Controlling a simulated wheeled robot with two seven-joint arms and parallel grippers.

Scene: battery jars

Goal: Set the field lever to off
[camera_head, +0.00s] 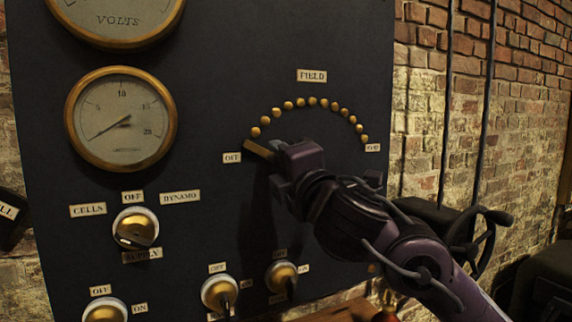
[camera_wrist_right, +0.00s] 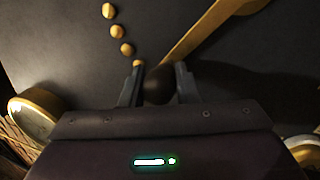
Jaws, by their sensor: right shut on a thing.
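The field lever (camera_head: 260,150) is a brass bar on the dark panel, below the arc of brass studs (camera_head: 311,101). My right gripper (camera_head: 281,172) covers the rest of the lever in the head view. In the right wrist view the brass bar (camera_wrist_right: 215,30) runs up to the right, and a dark round knob (camera_wrist_right: 158,86) sits between the fingers of my right gripper (camera_wrist_right: 157,88), which is shut on it. My left gripper is not in view.
A FIELD label (camera_head: 311,76) is above the arc. Gauges (camera_head: 121,118) are on the left. A supply switch (camera_head: 135,227) and several brass knob switches (camera_head: 220,292) sit lower on the panel. A dark handwheel (camera_head: 487,240) stands right of the panel, before a brick wall.

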